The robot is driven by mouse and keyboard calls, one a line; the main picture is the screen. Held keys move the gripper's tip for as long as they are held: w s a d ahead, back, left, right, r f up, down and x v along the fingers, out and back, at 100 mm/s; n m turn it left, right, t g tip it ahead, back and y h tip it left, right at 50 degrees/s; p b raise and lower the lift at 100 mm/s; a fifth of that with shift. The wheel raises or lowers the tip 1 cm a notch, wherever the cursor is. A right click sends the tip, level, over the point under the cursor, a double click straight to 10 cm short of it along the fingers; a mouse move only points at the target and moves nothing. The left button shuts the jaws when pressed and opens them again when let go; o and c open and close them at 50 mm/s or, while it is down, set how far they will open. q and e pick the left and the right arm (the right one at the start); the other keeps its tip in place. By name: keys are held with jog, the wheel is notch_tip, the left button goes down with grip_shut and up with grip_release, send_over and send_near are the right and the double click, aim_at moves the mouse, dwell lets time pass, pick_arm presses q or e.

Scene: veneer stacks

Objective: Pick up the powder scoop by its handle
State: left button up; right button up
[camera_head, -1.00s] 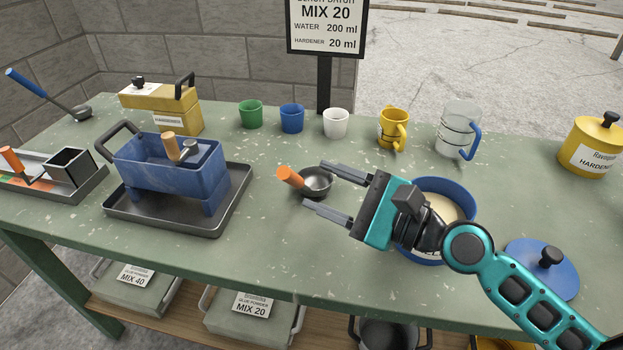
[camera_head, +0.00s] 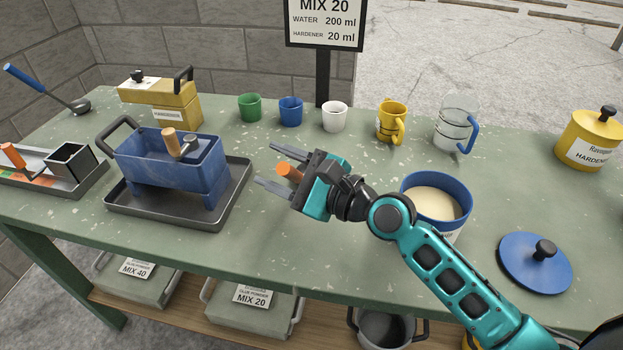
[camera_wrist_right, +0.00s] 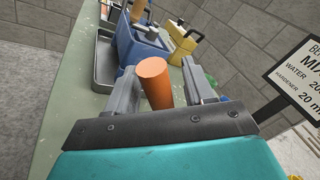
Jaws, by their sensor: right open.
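The powder scoop's orange handle (camera_head: 288,171) shows between the fingers of my right gripper (camera_head: 268,166) in the head view. The scoop's metal bowl is hidden behind the gripper there. In the right wrist view the orange handle (camera_wrist_right: 155,82) stands between the two fingers of the right gripper (camera_wrist_right: 158,85), with a gap visible at least on the right side. The right gripper is open. My left gripper is not in view.
A blue powder tub (camera_head: 436,203) and its blue lid (camera_head: 535,262) are on the right. A blue box (camera_head: 170,160) stands in a dark tray (camera_head: 235,195) on the left. Cups (camera_head: 291,111) line the back. Bare tabletop lies in front of the gripper.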

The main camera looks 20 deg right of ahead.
grip_shut()
dwell(0.3)
dwell(0.4)
